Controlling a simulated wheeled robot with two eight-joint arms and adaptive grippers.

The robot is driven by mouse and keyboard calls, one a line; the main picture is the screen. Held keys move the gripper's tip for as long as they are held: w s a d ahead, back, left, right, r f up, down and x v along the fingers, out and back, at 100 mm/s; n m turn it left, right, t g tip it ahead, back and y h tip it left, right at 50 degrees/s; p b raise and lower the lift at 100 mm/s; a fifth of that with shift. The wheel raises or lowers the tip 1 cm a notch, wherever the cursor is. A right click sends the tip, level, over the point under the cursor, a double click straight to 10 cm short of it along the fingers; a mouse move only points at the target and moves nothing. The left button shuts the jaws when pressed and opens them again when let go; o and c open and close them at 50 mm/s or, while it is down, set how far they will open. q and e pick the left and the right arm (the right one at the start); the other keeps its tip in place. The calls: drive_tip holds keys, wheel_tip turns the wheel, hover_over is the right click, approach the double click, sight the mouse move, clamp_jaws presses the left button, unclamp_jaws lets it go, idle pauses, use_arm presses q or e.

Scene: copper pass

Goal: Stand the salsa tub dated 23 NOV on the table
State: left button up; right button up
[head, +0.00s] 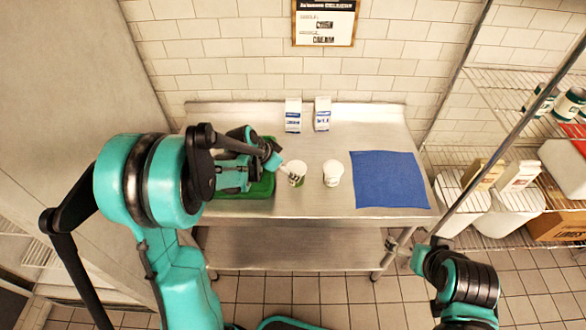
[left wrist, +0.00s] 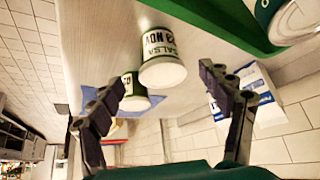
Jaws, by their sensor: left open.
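The salsa tub dated 23 NOV (left wrist: 162,62) is white with a dark green band; its printing reads SALSA and NOV in the left wrist view. In the head view the tub (head: 297,173) stands on the steel table (head: 310,205), just right of the green crate (head: 262,188). My left gripper (head: 278,164) is open beside it. In the left wrist view the tub shows between the spread fingers (left wrist: 168,105), apart from both. A second white tub (head: 333,172) stands to its right and also shows behind it (left wrist: 133,98). My right gripper (head: 422,258) is off the table's front right; its jaws are unclear.
Two blue-and-white cartons (head: 293,115) (head: 322,113) stand at the back. A blue mat (head: 388,180) covers the table's right side. Another tub (left wrist: 294,18) shows at the crate in the left wrist view. A wire shelf (head: 520,150) stands right of the table.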

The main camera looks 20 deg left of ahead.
use_arm(q)
drive_tip(key=s+r+n+y, duration=0.1)
drive_tip(key=s+r+n, duration=0.1)
drive_tip(key=s+r, duration=0.2)
drive_tip(key=s+d+r+n+t+y, duration=0.1)
drive_tip(key=s+r, duration=0.3)
drive_tip(key=s, duration=0.7)
drive_tip(key=s+d+r+n+y+p, duration=0.1)
drive_tip(key=s+r+n, duration=0.3)
drive_tip(key=s, duration=0.3)
drive_tip(key=shift+s+d+r+t+y, duration=0.25)
drive_tip(key=shift+s+r+t+y, duration=0.05)
drive_tip(key=shift+r+t+y, duration=0.1)
